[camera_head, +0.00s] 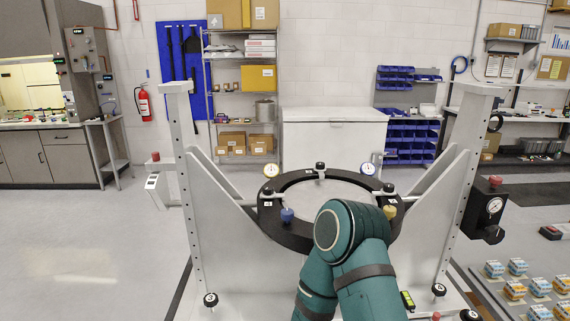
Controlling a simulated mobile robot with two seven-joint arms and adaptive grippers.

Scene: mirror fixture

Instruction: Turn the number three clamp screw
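The mirror fixture is a black ring (268,226) held between two grey upright plates. Black clamp knobs sit around it: one at the back (320,166), one on the left (268,191) and one on the right (389,188). A blue knob (287,215) is at the front left and a yellow knob (389,211) at the front right. Small white number tags on the ring are too small to read, so I cannot tell which screw is number three. My teal arm covers the ring's front right part. Neither gripper shows.
Dial gauges stand at the ring's left (271,170) and right (368,168). The left upright (186,150) and right upright (463,170) flank the ring. A red-topped box with a dial (490,205) is right of the fixture. Small boxes (515,290) lie lower right. Open floor lies left.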

